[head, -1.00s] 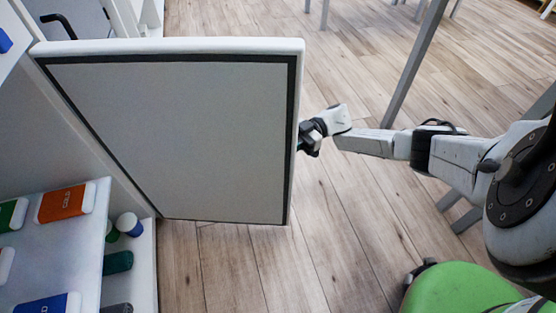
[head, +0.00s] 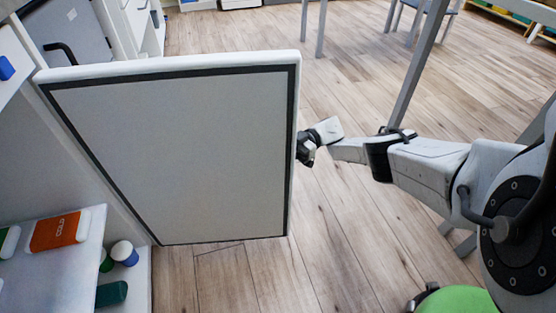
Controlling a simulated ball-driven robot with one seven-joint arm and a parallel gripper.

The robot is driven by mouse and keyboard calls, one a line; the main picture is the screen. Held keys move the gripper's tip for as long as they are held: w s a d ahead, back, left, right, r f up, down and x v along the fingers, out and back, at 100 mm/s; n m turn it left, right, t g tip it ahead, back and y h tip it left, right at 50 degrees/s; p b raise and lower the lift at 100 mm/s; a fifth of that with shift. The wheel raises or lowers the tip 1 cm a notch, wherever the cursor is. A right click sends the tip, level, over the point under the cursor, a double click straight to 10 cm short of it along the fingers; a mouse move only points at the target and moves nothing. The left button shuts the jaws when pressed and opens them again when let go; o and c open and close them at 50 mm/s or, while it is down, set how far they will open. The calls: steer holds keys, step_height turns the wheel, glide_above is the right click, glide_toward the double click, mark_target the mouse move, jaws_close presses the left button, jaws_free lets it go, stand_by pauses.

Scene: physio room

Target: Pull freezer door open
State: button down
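The freezer door (head: 175,155) stands wide open, with its grey inner panel and dark seal facing me. It is hinged at the left, on the side of the white freezer body. My gripper (head: 303,150) is at the door's free right edge, reaching in from the right. Its dark fingers meet the edge and are partly hidden behind it. The door's handle is out of sight, so I cannot see whether the fingers are closed on it.
Inside the freezer at lower left, a shelf (head: 62,265) bears an orange pack (head: 59,231). Cups (head: 124,253) and a green container (head: 111,293) sit low beside it. A green round seat (head: 455,301) and a grey post (head: 415,65) stand right. Wooden floor (head: 225,280) is clear below the door.

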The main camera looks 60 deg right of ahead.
steer(key=shift+f, duration=0.1)
steer(key=c, duration=1.2)
jaws_free()
